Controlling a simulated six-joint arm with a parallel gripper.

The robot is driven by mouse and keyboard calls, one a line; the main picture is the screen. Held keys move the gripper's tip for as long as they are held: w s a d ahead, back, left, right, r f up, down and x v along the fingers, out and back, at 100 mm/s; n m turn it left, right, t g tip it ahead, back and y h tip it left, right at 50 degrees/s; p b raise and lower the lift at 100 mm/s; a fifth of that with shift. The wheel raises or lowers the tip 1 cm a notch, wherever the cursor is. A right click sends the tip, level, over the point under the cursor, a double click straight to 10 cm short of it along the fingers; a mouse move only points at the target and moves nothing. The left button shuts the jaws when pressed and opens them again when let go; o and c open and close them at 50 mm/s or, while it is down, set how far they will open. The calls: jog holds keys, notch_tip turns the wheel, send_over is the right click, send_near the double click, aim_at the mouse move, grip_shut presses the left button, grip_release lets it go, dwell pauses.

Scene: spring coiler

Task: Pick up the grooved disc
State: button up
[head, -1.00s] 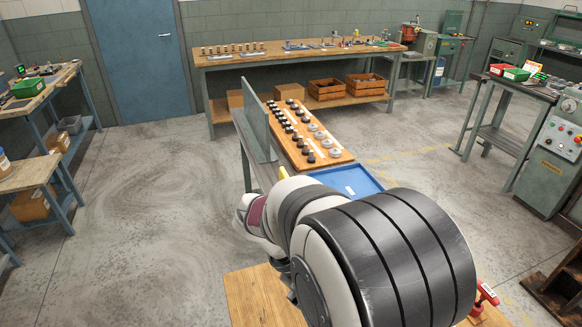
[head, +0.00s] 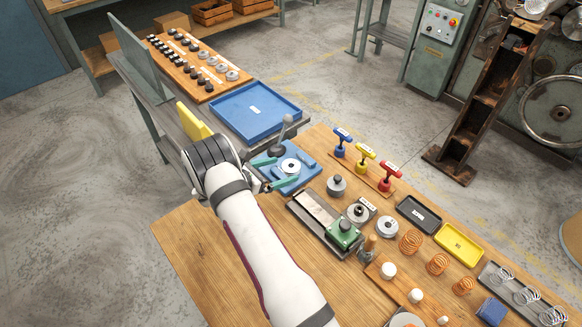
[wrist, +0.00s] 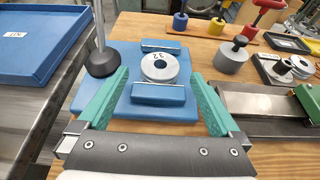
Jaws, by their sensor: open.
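A silver disc (head: 290,166) with a centre hole and a label lies flat on a blue fixture (head: 306,154). The disc also shows in the wrist view (wrist: 160,66), between two raised blue blocks, and its label seems to read 32. Its edge is too small to tell whether it is grooved. My gripper (head: 277,172) is open and empty, its green fingers spread either side of the disc in the picture. In the wrist view my gripper (wrist: 159,78) has its tips just short of the disc, and I see no contact. Another silver disc (head: 387,227) lies farther right on the bench.
A black-based lever (wrist: 103,60) stands at the fixture's left. A blue tray (head: 256,111) lies beyond it, and a yellow block (head: 193,122) is behind my wrist. Right of the fixture are a green-blocked slide (head: 343,235), coloured T-handles (head: 364,158) and coiled springs (head: 411,241).

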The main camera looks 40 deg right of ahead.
aim_at(288, 168)
jog(key=x, duration=0.3)
jog(key=shift+d, duration=0.2)
grip_shut()
